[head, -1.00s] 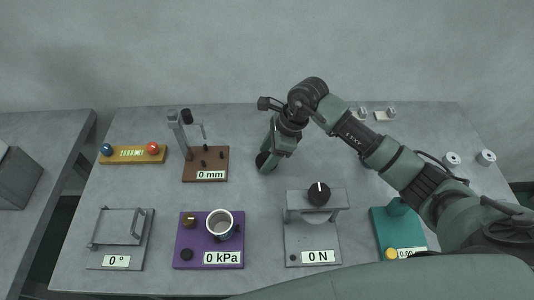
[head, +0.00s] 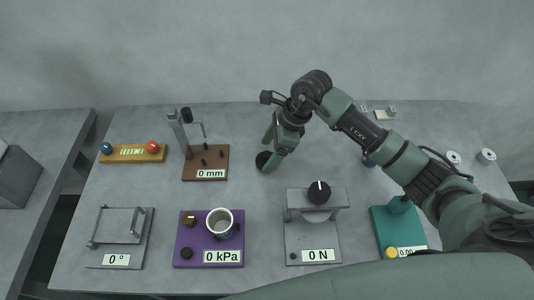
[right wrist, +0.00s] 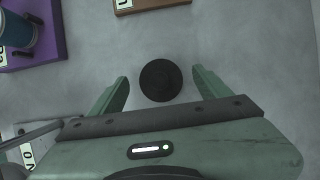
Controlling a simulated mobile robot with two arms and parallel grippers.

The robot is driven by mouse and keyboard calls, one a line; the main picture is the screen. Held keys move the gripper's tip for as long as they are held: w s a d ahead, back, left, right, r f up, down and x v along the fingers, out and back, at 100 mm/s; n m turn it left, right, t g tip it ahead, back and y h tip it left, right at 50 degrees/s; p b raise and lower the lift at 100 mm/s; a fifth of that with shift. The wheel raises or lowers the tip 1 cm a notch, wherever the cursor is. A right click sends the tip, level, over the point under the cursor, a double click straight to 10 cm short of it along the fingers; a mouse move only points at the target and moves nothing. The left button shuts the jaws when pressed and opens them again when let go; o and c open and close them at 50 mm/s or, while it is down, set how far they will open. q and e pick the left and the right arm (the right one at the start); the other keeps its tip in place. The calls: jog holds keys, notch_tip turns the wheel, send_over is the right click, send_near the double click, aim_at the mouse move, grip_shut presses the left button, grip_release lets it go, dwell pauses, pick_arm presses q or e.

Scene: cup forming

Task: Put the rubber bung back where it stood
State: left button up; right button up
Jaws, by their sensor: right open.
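The rubber bung (head: 264,161) is a dark round piece standing on the grey table, right of the brown 0 mm stand. In the right wrist view the bung (right wrist: 160,80) shows as a black disc from above, between the two green fingers but touching neither. My right gripper (head: 270,149) is open and empty, just above and around the bung; the right wrist view shows its fingers (right wrist: 160,88) spread with a gap on each side. My left gripper is not in view.
A purple 0 kPa base (head: 187,240) carries a mug (head: 220,223). The brown stand (head: 191,172), a grey 0 N press (head: 297,240), a 0 ° plate (head: 107,252) and a teal device (head: 384,225) stand around. Bare table surrounds the bung.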

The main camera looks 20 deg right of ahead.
jog(key=b+v, duration=0.1)
jog(key=v, duration=0.9)
jog(key=shift+r, duration=0.2)
jog(key=shift+s+d, duration=0.1)
